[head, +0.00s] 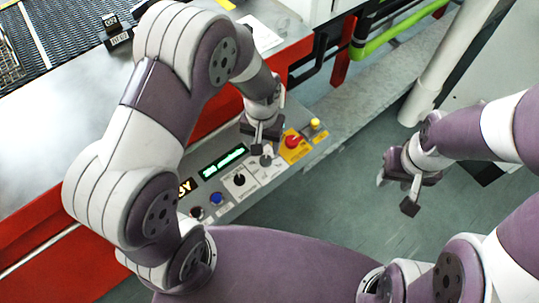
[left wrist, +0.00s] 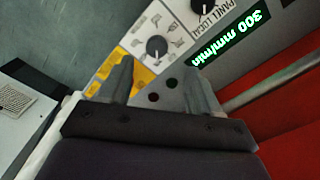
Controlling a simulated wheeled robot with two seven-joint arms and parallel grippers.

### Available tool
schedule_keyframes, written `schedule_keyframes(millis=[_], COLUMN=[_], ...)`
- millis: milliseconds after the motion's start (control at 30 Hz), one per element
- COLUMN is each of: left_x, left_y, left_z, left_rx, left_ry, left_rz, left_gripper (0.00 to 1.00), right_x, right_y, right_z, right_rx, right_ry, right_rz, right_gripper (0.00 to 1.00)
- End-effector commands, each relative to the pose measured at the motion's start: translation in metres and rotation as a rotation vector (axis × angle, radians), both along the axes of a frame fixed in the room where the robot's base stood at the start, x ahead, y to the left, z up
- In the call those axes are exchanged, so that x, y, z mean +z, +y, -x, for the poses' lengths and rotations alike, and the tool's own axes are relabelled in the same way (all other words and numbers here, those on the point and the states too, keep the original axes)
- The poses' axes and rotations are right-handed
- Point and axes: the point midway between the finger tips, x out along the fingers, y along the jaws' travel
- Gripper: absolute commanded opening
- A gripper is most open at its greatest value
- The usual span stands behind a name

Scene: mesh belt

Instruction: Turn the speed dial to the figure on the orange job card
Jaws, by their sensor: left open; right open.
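The control panel has a dark knob on a white plate with small symbols; this knob (left wrist: 157,46) lies just beyond my left fingertips in the left wrist view and shows in the head view (head: 265,160). I cannot tell which is the speed dial. A green display (left wrist: 236,38) reads 300 mm/min. My left gripper (head: 263,138) is open and empty above the panel. My right gripper (head: 395,194) is open and empty, away from the panel. No orange job card is clearly visible.
A red emergency button (head: 292,142) on a yellow plate and a yellow button (head: 315,124) sit close to my left gripper. A blue button (head: 216,198) is on the near side. A white sheet (head: 262,34) lies behind. The floor under my right gripper is clear.

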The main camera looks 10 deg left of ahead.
Motion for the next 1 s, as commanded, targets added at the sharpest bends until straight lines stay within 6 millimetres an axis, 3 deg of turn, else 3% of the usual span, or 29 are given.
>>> schedule_keyframes(millis=[100,300,667,700,867,1000], left_x=[-0.034,-0.071,-0.081,-0.081,-0.081,-0.081], left_y=[0.0,0.0,-0.001,-0.001,-0.001,-0.001], left_z=[0.001,0.0,-0.001,-0.001,0.0,0.0], left_rx=[-0.001,-0.001,-0.001,-0.001,-0.001,-0.002], left_ry=[0.004,0.002,-0.002,-0.002,-0.001,-0.001], left_rz=[-0.001,0.0,0.0,0.0,0.0,0.0], left_gripper=[0.63,0.63,0.63,0.6,0.08,0.07], right_x=[-0.005,-0.009,-0.009,-0.009,-0.009,-0.009], right_y=[0.0,0.0,0.0,0.0,0.0,0.0], right_z=[0.0,0.0,0.0,0.0,0.0,0.0], right_rx=[0.0,0.0,0.0,0.0,0.0,0.0], right_ry=[0.001,0.0,0.001,0.001,0.001,0.001], right_rz=[0.0,0.0,0.0,0.0,0.0,0.0], right_gripper=[0.43,0.43,0.43,0.43,0.43,0.43])
